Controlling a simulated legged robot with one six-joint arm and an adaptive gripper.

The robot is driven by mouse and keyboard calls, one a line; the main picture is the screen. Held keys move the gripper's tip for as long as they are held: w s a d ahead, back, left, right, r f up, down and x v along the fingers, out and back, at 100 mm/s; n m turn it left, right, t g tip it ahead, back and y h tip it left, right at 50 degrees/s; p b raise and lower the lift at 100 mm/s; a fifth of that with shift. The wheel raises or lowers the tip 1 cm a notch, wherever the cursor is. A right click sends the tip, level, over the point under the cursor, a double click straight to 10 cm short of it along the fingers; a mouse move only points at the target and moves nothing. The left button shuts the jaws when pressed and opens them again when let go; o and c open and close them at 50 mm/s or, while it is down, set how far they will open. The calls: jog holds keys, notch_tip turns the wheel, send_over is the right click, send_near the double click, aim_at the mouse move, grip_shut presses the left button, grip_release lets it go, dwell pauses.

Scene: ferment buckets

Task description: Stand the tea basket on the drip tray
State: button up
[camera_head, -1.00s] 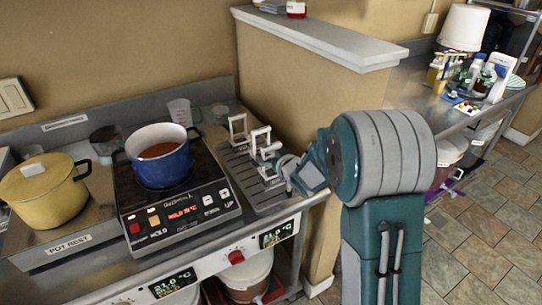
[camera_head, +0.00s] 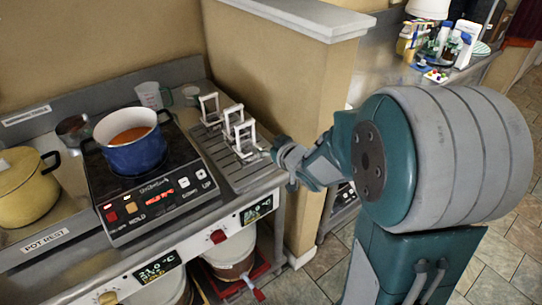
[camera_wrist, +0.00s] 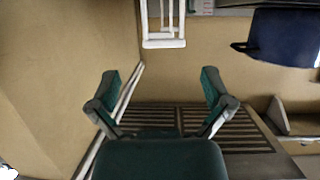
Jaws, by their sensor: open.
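Several white upright frames (camera_head: 233,117), which look like tea basket frames, stand on the slatted grey drip tray (camera_head: 244,181) to the right of the cooker. I cannot tell which one is the task's basket. The nearest stands upright on the tray. My gripper (camera_head: 284,152) is just right of it, near the tray's right edge. In the wrist view my gripper (camera_wrist: 163,92) is open, with nothing between its fingers. A white frame (camera_wrist: 164,43) is beyond the fingers, apart from them. The tray (camera_wrist: 260,145) shows below, partly hidden by my gripper.
A blue pot (camera_head: 135,150) of orange-brown liquid sits on the lit cooker (camera_head: 130,205). A yellow pot (camera_head: 25,190) is at the left. Clear cups (camera_head: 150,95) stand behind. A low wall (camera_head: 265,80) rises behind the tray. Buckets (camera_head: 232,255) stand below the counter.

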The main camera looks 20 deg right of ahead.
jog(key=s+d+r+m+g+h, duration=0.1)
jog(key=s+r+m+g+h, duration=0.35)
jog(key=s, duration=1.05)
jog(key=s+a+r+g, duration=0.1)
jog(key=s+a+g, duration=0.1)
jog(key=s, duration=0.4)
jog(key=s+a+r+n+g, duration=0.1)
jog(key=s+a+g, duration=0.1)
jog(key=s, duration=0.4)
jog(key=shift+r+y, duration=0.35)
